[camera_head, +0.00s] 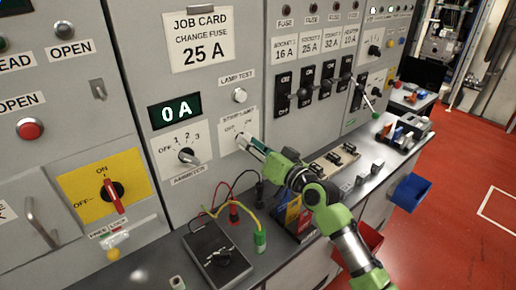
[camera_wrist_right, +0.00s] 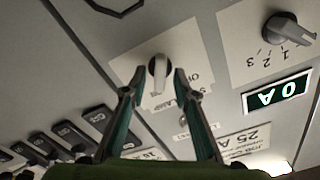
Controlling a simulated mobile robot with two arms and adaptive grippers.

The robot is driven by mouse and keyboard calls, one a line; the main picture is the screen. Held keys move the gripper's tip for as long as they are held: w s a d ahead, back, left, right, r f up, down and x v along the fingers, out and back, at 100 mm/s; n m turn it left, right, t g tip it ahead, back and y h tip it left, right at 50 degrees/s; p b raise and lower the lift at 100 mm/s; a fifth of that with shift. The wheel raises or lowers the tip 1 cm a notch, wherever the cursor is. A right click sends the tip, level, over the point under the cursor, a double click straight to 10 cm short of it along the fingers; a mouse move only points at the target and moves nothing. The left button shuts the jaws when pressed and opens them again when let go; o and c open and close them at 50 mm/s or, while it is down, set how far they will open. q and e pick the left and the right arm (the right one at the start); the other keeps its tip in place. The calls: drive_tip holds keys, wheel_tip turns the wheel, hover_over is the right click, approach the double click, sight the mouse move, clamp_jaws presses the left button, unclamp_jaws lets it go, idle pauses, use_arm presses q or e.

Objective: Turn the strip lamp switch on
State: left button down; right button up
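The strip lamp switch is a small grey knob (camera_wrist_right: 157,72) on a white label plate (camera_head: 232,128) marked STRIP LAMP, OFF and ON, on the grey panel. My right gripper (camera_head: 243,140) is at this plate and largely covers the knob in the head view. In the right wrist view, which looks upside down, the two fingers (camera_wrist_right: 158,76) are apart, one on each side of the knob. A narrow gap seems to show on both sides, so contact is not clear. Which mark the knob points to I cannot tell. My left gripper is out of view.
The ammeter selector (camera_head: 188,156) is left of the plate, under the 0 A display (camera_head: 174,111). The lamp test button (camera_head: 239,95) is above. A tester (camera_head: 216,257) with leads lies on the bench below. Black fuse switches (camera_head: 307,84) are to the right.

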drive_tip(key=v, duration=1.1)
drive_tip(key=shift+s+d, duration=0.25)
drive_tip(key=shift+s, duration=0.05)
drive_tip(key=shift+f, duration=0.1)
